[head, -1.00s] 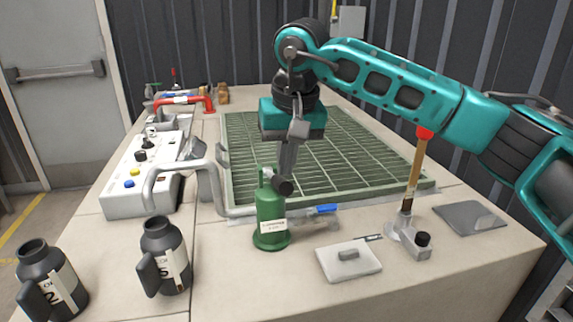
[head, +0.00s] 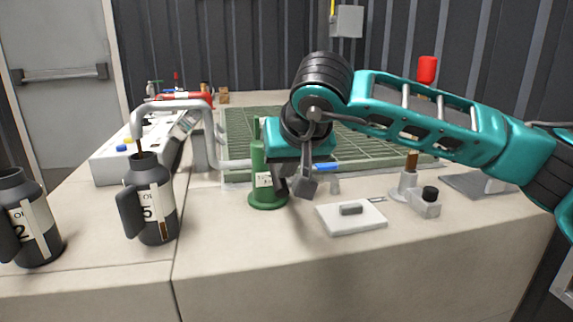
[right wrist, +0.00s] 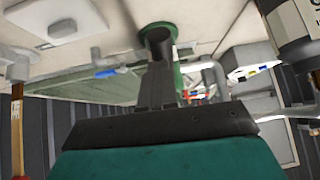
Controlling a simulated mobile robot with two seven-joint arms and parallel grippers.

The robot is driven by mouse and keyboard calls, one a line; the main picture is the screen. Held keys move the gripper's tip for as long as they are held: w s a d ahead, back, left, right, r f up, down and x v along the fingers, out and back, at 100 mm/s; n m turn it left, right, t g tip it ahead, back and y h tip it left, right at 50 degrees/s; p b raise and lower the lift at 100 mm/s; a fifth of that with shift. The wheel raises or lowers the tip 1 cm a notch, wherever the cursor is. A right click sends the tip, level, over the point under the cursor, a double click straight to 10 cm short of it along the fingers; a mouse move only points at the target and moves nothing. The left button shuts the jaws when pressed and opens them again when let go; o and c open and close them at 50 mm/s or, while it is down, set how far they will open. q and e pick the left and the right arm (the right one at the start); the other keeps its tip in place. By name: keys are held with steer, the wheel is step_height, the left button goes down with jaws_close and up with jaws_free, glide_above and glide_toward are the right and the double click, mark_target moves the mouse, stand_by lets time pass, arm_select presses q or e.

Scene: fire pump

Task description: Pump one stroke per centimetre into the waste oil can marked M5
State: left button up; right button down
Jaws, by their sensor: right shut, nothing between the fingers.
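The green pump (head: 264,185) stands upright on the bench in the head view. My right gripper (head: 280,183) is shut and empty, low beside its right side. In the right wrist view the fingers (right wrist: 156,70) reach to a dark round knob (right wrist: 159,38) in front of the pump (right wrist: 176,80); whether they touch is unclear. A dark can marked 5 (head: 152,200) stands below the grey spout (head: 172,106). A thin brown stream (head: 139,148) falls into it. Its pale sight strip shows brown at the bottom. My left gripper is not in view.
A second dark can marked 2 (head: 28,218) stands at the left. A white plate (head: 350,218) and a small grey fixture (head: 424,203) lie right of the pump. A green grating (head: 380,145) lies behind.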

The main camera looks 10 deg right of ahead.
mark_target(286, 183)
step_height(286, 183, down, 2)
steer(key=shift+w+f+b, duration=0.1)
steer(key=shift+w+b, duration=0.05)
steer(key=shift+b, duration=0.25)
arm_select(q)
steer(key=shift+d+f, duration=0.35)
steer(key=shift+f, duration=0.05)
arm_select(e)
steer(key=shift+f, duration=0.5)
arm_select(q)
steer(key=shift+b, duration=0.3)
arm_select(e)
steer(key=shift+f, duration=0.15)
steer(key=shift+r+p, duration=0.35)
steer(key=shift+r, duration=0.1)
steer(key=r+p, duration=0.1)
steer(key=s+r, duration=0.1)
steer(key=r, duration=0.1)
steer(key=shift+d+p, duration=0.15)
steer(key=shift+p, duration=0.25)
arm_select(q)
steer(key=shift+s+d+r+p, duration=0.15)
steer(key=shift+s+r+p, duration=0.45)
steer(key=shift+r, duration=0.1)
arm_select(e)
steer(key=s+d+r, duration=0.1)
steer(key=s+r, duration=0.4)
steer(key=s, duration=0.4)
steer(key=shift+s+r, duration=0.15)
steer(key=shift+r, duration=0.2)
